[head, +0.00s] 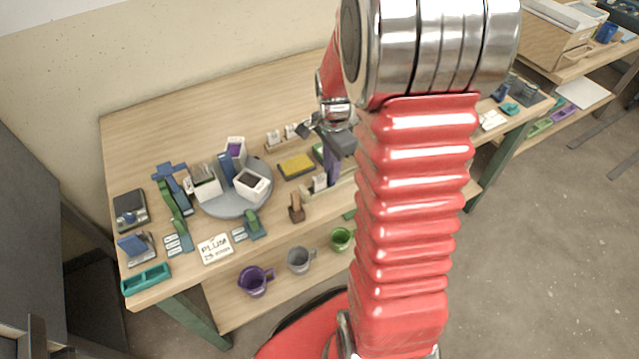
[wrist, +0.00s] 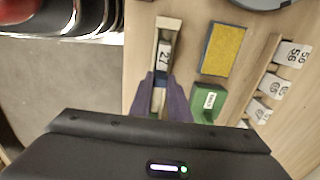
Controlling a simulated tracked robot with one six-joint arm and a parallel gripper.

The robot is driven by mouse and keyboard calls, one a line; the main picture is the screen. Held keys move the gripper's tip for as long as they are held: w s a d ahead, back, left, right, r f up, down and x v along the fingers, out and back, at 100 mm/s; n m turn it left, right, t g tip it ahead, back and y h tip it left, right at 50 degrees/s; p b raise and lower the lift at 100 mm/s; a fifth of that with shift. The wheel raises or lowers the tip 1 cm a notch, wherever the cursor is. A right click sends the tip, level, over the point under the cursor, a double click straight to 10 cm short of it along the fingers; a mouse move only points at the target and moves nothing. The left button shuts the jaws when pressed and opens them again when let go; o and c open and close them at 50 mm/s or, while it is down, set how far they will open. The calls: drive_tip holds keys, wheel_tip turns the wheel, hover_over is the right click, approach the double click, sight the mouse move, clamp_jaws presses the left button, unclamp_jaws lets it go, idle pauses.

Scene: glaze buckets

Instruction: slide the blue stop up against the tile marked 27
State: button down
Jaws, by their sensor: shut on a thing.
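The tile marked 27 (wrist: 163,56) stands in a narrow pale wooden rail (wrist: 168,24) in the wrist view. A white tile (head: 320,182) shows in the same rail (head: 345,183) in the head view, its number too small to read. My gripper (wrist: 164,100) has its purple fingers astride the rail, just below the tile in the wrist view. They are shut on the blue stop (wrist: 160,79), mostly hidden between them. I cannot tell whether the stop touches the tile. In the head view my gripper (head: 332,172) points down at the rail, partly behind my arm.
A yellow sponge-like block (wrist: 222,50) and a green labelled block (wrist: 208,101) lie right of the rail in the wrist view. Another rack (wrist: 262,75) holds several numbered tiles. A round grey turntable (head: 225,206) with white containers stands to the left in the head view.

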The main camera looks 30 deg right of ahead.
sight(321, 176)
drive_tip(key=shift+w+a, duration=0.1)
drive_tip(key=shift+a, duration=1.4)
drive_tip(key=c, duration=1.7)
unclamp_jaws()
drive_tip(key=shift+c, duration=0.2)
drive_tip(key=shift+r, duration=0.15)
drive_tip(key=shift+r, duration=3.4)
